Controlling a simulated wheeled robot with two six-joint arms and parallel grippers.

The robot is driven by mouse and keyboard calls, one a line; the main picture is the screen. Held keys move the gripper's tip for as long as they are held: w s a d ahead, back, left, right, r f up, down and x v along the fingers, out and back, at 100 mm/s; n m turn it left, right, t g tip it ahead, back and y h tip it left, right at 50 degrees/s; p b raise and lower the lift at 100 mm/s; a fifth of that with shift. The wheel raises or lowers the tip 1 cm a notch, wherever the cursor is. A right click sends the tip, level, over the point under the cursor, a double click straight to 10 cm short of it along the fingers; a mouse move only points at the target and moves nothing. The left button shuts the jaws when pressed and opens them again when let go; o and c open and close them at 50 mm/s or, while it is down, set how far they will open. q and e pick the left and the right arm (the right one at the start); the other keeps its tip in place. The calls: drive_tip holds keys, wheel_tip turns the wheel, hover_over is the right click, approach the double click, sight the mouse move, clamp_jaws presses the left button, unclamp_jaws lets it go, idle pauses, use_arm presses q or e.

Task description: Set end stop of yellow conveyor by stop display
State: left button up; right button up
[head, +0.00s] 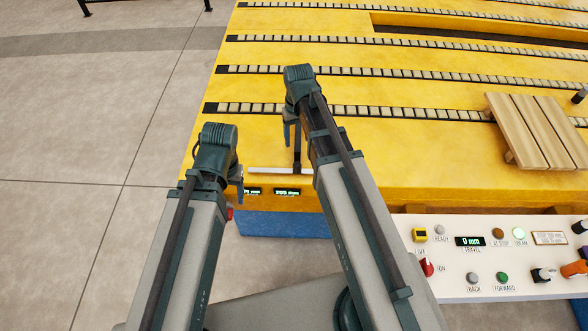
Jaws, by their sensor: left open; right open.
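The yellow conveyor (400,155) fills the upper right of the head view. A pale horizontal bar (268,170) lies at its near left edge, possibly a scale or rail of the end stop; I cannot tell. Below it on the front face are two small green-lit displays, a left one (253,191) and a right one (287,192), too small to read. My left gripper (238,186) is open at the conveyor's left front corner, beside the left display. My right gripper (293,148) is open and points down just above the bar; contact cannot be told.
A white control panel (455,275) at the lower right carries buttons, a red switch (427,266) and a travel display (470,241) reading 0 mm. A wooden slatted pallet (535,130) lies on the conveyor at right. Grey floor (80,130) is clear at left.

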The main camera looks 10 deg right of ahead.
sight(297, 164)
wheel_tip(297, 164, down, 14)
drive_tip(key=b, duration=1.4)
drive_tip(key=shift+w, duration=0.1)
clamp_jaws()
idle(0.8)
